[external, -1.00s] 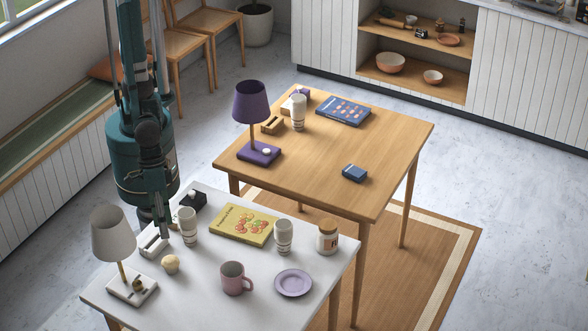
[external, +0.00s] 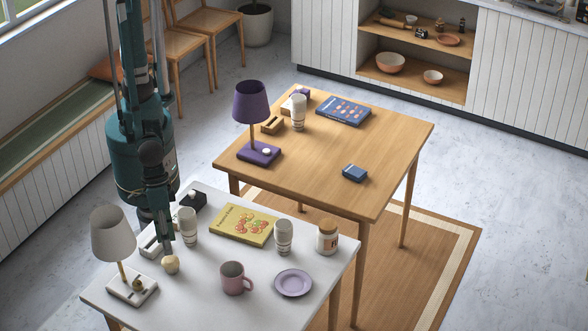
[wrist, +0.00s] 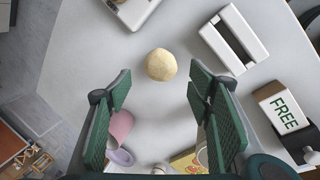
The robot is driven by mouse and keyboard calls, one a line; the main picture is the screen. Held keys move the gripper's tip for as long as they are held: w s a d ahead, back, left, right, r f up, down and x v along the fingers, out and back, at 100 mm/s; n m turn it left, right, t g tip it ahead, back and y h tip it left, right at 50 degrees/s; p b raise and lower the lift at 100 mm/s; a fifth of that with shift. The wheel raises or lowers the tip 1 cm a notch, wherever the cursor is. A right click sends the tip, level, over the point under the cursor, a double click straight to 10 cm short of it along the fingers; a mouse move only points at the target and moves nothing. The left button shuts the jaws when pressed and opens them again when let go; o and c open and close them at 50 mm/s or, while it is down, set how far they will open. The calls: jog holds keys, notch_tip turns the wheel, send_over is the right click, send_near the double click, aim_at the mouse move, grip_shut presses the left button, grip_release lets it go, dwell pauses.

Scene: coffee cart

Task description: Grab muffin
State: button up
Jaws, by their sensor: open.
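The muffin (external: 171,264) is a small pale yellow round thing on the white table (external: 200,308), between the white lamp and a cup. In the wrist view the muffin (wrist: 161,65) lies just beyond the fingertips and between their lines, touched by neither. My gripper (wrist: 160,80) is open and empty, with green ridged pads on both fingers. In the external view my gripper (external: 167,243) points down close above and behind the muffin. Its fingertips are hard to make out there.
A white lamp (external: 113,233) stands left of the muffin. A white slotted holder (wrist: 233,40) lies close by. A paper cup (external: 188,226), a pink mug (external: 233,278), a yellow book (external: 242,224), a lilac plate (external: 293,282) and a jar (external: 327,237) share the table.

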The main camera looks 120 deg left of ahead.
aim_at(169, 257)
jog(key=shift+x, duration=1)
jog(key=shift+b+x, duration=0.95)
jog(key=shift+x, duration=1.65)
jog(key=shift+s, duration=0.1)
jog(key=shift+c, duration=0.7)
jog(key=c, duration=0.8)
